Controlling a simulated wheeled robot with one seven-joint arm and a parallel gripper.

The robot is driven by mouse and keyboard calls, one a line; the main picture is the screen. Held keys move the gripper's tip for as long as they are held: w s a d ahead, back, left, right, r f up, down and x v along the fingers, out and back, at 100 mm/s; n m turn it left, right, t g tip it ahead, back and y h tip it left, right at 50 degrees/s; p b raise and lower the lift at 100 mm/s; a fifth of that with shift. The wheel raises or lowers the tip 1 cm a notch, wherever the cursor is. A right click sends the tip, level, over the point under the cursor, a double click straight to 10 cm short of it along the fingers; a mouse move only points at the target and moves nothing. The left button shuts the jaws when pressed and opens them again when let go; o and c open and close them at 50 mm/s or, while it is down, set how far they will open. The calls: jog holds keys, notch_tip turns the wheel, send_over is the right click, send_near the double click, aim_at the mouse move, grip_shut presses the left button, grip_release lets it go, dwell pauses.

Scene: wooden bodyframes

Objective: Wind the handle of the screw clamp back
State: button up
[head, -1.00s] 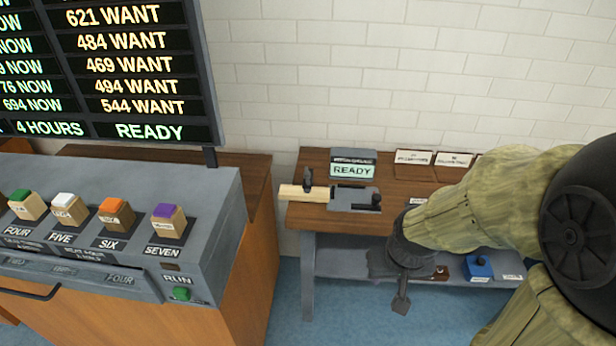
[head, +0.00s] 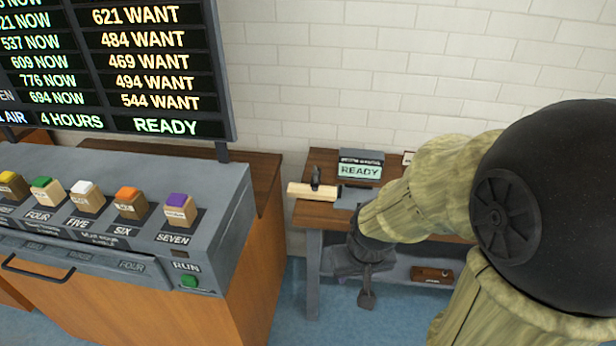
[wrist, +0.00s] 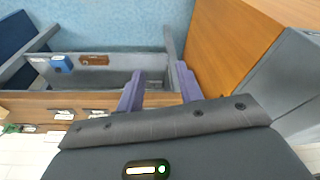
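The screw clamp is the grey metal fixture (head: 347,198) on the small wooden bench, at the right end of a pale wooden bar (head: 312,190). A black upright piece (head: 316,179) stands on the bar. My forearm covers the right part of the clamp, so its black handle is hidden in the head view. My gripper (head: 367,297) hangs in front of the bench, below the tabletop. In the wrist view my gripper (wrist: 160,86) has its two fingers apart with nothing held between them.
A READY sign (head: 360,170) stands behind the clamp. The bench's grey lower shelf (head: 400,266) holds a brown block (head: 432,275); a blue block (wrist: 62,63) shows in the wrist view. The button console (head: 215,215) stands close on the left. Blue floor lies between.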

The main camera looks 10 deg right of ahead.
jog(key=shift+o, duration=0.5)
jog(key=w+a+f+m+t+y+p, duration=0.15)
jog(key=w+a+f+m, duration=0.3)
jog(key=w+f, duration=0.5)
jog(key=w+a+f+m+t+y+p, duration=0.2)
jog(key=w+a+m+t+y, duration=0.5)
jog(key=a+m, duration=0.45)
jog(key=w+d+r+m+t+h, duration=0.2)
jog(key=d+m+h, duration=0.3)
jog(key=m, duration=0.5)
jog(key=w+d+r+m+t+h, duration=0.3)
jog(key=d+m, duration=0.4)
jog(key=m, duration=0.4)
jog(key=t+h, duration=0.1)
jog(key=h, duration=0.1)
jog(key=shift+d+r+t+h+p, duration=0.15)
jog(key=shift+r+t+h+p, duration=0.1)
jog(key=shift+t+h+p, duration=0.1)
jog(key=shift+w, duration=0.2)
